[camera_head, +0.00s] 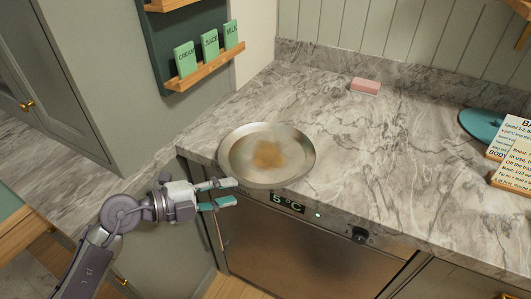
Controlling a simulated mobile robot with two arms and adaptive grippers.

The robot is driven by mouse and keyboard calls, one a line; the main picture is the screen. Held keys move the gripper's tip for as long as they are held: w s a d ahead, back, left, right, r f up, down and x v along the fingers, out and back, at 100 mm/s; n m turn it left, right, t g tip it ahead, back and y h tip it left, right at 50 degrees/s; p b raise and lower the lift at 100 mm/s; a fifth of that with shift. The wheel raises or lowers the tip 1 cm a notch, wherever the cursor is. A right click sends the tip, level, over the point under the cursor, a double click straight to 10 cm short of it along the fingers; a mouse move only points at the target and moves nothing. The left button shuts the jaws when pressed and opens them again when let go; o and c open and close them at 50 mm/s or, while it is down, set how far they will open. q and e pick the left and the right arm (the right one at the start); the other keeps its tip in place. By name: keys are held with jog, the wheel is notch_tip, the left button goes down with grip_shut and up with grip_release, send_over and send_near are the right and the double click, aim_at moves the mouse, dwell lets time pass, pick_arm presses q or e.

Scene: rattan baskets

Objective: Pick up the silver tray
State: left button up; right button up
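The silver tray (301,166) is a round, shallow metal dish with a brownish patch in its middle. It lies flat on the marble counter near the front edge, above the appliance with the "5 °C" display. My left gripper (232,192) is at the tray's front left, just off the counter edge. Its two fingers are apart with a gap between them, and they point right. The upper finger appears close to the tray's rim; I cannot tell whether it touches. My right gripper is not in view.
A pink block (365,86) lies at the back of the counter. A teal round item (484,124) and printed cards (512,143) are at the right. A wall rack (205,70) holds green cartons at the upper left. The counter's middle is clear.

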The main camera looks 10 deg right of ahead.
aim_at(245, 183)
pick_arm(q)
jog(key=x, duration=0.3)
jog(key=w+x, duration=0.1)
jog(key=x, duration=0.1)
jog(key=shift+r+p, duration=0.3)
jog(key=shift+d+f, duration=0.1)
jog(key=shift+d, duration=0.05)
jog(key=shift+c, duration=0.5)
grip_shut()
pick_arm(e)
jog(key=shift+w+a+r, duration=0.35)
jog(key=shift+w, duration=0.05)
